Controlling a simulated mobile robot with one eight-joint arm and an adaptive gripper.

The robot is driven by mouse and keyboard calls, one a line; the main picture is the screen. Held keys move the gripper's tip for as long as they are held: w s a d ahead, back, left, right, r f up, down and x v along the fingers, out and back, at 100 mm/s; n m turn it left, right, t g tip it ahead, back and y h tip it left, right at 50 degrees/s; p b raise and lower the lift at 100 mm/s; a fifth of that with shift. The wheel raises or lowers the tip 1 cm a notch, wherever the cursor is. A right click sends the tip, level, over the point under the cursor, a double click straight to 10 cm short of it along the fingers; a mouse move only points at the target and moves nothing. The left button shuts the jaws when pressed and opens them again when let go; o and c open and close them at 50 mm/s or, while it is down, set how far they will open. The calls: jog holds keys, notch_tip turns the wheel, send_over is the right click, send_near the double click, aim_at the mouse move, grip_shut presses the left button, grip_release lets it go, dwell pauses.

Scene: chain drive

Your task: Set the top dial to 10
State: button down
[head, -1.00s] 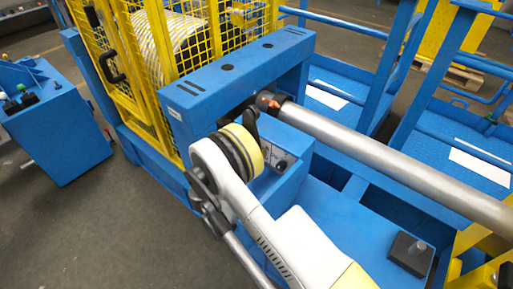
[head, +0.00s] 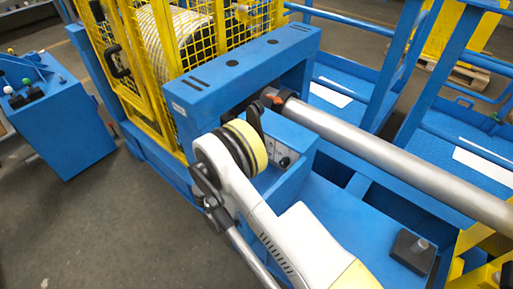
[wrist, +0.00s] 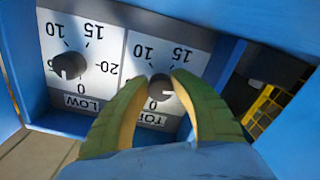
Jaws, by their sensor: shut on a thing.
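The top dial (wrist: 160,88) is a dark round knob on a white scale plate, upside down in the wrist view. Its label is partly covered by my fingers. The marks 10, 15 and 0 show around it; other marks are hidden. My gripper (wrist: 159,84) has one green-tan finger on each side of this knob and is shut on it. I cannot tell exactly which mark the knob points to. In the head view the dial panel (head: 282,156) shows small beside my wrist, which hides part of it.
The low dial (wrist: 68,66) sits close to the left on the same panel in the wrist view. Blue housing walls surround the panel. A steel roller (head: 385,150) and a blue beam (head: 240,70) lie near my arm. A yellow mesh cage (head: 190,40) stands behind.

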jog(key=n, duration=0.7)
jog(key=shift+d+r, duration=0.1)
jog(key=shift+d, duration=0.05)
jog(key=n, duration=0.7)
jog(key=shift+r+n, duration=0.1)
jog(key=shift+n, duration=0.2)
jog(key=n, duration=0.5)
jog(key=shift+r, duration=0.1)
jog(key=shift+n, duration=2.5)
jog(key=c, duration=1.1)
grip_release()
